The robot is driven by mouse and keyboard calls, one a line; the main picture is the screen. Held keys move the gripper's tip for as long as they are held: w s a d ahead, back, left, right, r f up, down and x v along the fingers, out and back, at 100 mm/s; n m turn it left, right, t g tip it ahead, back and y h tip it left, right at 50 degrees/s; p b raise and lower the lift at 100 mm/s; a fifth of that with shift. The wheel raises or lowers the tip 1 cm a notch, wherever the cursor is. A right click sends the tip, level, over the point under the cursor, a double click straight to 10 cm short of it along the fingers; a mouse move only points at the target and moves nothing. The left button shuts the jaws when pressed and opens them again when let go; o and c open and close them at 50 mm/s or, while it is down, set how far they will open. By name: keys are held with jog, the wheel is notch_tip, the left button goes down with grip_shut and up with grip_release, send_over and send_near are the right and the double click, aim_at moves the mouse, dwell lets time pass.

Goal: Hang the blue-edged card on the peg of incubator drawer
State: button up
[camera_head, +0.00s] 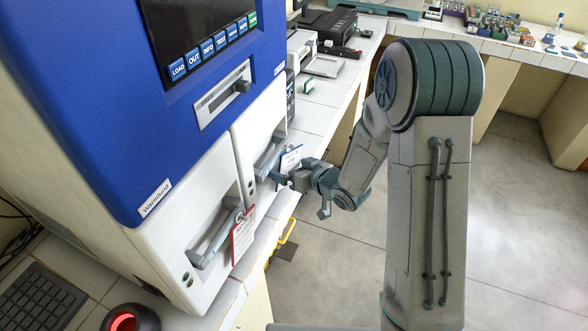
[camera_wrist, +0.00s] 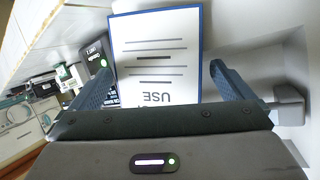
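The blue-edged card (camera_head: 291,158) is upright at the front of the right incubator drawer, beside its handle (camera_head: 268,157). In the wrist view the card (camera_wrist: 155,50) faces me with dark lines and the upside-down word "USE". My gripper (camera_head: 283,179) is just below and in front of the card. In the wrist view its two fingers (camera_wrist: 160,65) stand apart, one on each side of the card, with narrow gaps at their tips. The card's top and the peg are not clear, so I cannot tell how it is held up.
A red-edged card (camera_head: 242,235) hangs by the left drawer's handle (camera_head: 215,238). A keyboard (camera_head: 40,298) and a round red-lit device (camera_head: 130,319) are at the lower left. Instruments (camera_head: 330,25) stand on the counter behind. The floor (camera_head: 330,265) right of the counter is mostly clear.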

jog(key=shift+s+d+r, duration=0.15)
jog(key=shift+s+d, duration=0.05)
jog(key=shift+d, duration=0.3)
jog(key=b+v, duration=1)
jog(key=v, duration=0.2)
jog(key=shift+s, duration=0.5)
jog(key=shift+r, duration=0.15)
jog(key=d+r+m+t+h, duration=0.1)
jog(key=d+m+h, duration=0.4)
jog(key=d+h, duration=0.6)
jog(key=s+a+f+m+g+y, duration=0.1)
jog(key=s+g, duration=0.6)
jog(key=s, duration=0.9)
jog(key=shift+f+g, duration=0.3)
jog(key=shift+f, duration=0.05)
